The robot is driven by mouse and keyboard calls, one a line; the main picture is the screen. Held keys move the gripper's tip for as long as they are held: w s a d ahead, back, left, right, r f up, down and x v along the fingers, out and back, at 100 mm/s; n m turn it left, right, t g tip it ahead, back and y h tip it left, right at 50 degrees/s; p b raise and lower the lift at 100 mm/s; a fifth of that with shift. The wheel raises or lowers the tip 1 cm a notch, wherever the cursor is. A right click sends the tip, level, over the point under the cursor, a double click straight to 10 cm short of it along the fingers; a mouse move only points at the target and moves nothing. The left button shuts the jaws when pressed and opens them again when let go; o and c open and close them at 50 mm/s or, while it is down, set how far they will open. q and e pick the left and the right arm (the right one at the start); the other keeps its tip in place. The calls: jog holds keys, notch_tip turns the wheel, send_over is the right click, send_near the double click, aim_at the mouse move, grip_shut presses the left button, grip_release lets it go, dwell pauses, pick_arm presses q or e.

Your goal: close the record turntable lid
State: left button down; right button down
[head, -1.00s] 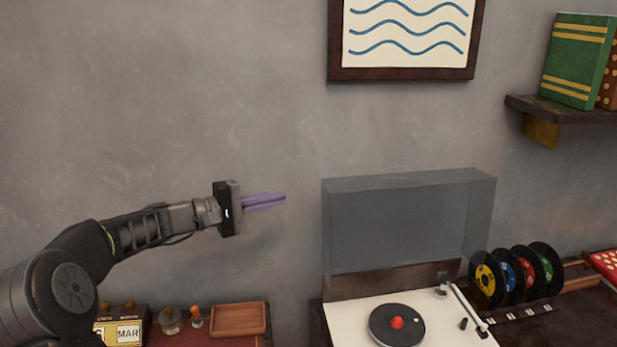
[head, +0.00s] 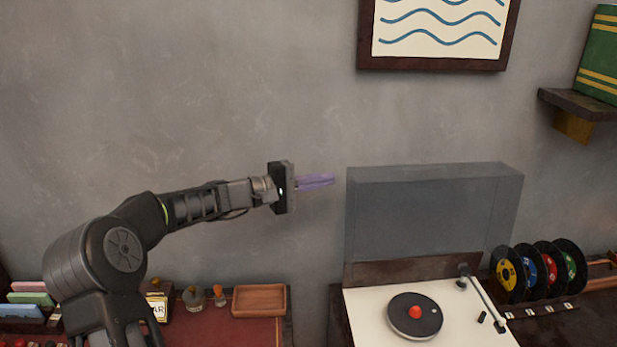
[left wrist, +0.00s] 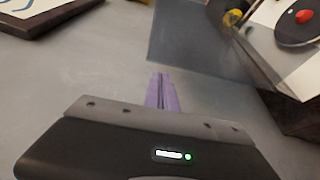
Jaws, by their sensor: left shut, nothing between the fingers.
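The turntable lid (head: 425,215), a smoky clear cover, stands open and upright at the back of the record turntable (head: 370,322). The turntable has a white top with a black platter and a red centre. My left gripper (head: 333,180) is shut and empty, its purple fingers pointing right, just left of the lid's upper left edge. It looks apart from the lid. In the left wrist view the shut fingers (left wrist: 161,92) point toward the lid's edge (left wrist: 200,45), with the platter beyond it. My right gripper is not in view.
A rack of several records (head: 538,272) stands right of the turntable. A wooden shelf (head: 580,104) with a green book is at upper right, and a framed wave picture (head: 440,30) hangs above. A wooden tray (head: 259,300) sits on the red-topped desk at left.

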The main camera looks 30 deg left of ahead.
pick_arm(q)
jog(key=shift+p+x, duration=0.45)
jog(key=shift+x, duration=1.45)
